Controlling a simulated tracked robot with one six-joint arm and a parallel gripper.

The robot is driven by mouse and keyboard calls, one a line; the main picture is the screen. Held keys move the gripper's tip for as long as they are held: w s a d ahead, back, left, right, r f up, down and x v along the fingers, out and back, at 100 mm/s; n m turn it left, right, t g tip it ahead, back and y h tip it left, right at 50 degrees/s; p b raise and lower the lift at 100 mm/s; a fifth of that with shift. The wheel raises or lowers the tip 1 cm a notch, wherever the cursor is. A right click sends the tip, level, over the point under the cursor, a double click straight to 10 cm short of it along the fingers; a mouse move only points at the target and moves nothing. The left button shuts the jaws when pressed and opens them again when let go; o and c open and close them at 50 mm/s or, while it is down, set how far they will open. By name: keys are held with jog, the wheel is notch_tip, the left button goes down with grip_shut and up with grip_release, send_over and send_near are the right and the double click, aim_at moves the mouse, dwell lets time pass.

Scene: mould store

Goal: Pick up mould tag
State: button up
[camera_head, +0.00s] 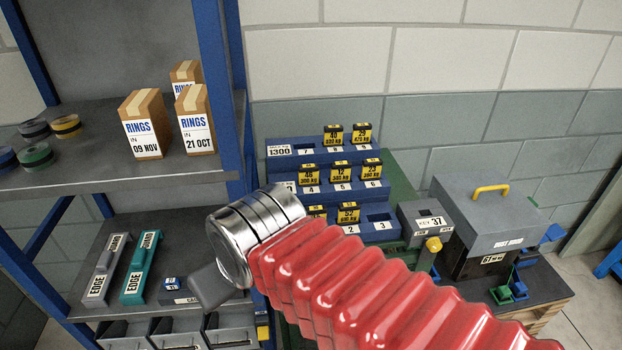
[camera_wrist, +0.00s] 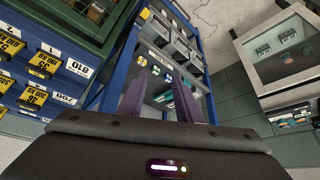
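The mould tags are yellow plates with black tops and weights in kg. They stand in a blue stepped rack (camera_head: 290,163) in the head view. Two tags (camera_head: 361,133) are on the top step, three (camera_head: 341,171) on the middle step, and two (camera_head: 348,212) show on the bottom step, partly behind my arm. The slots above 7 and 3 look empty. In the wrist view, yellow tags (camera_wrist: 44,62) show on blue fronts at the left. My gripper (camera_wrist: 158,98) is open, its two dark fingers apart with nothing between them. The fingers point at shelving, away from the tags.
A blue-framed shelf (camera_head: 225,100) stands left, holding RINGS boxes (camera_head: 145,125), tape rolls and EDGE guards (camera_head: 141,268). Right of the rack are a grey key box (camera_head: 424,222) and a grey lidded case (camera_head: 490,210) with a yellow handle. My red arm crosses the foreground.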

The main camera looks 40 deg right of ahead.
jog(key=shift+o, duration=0.5)
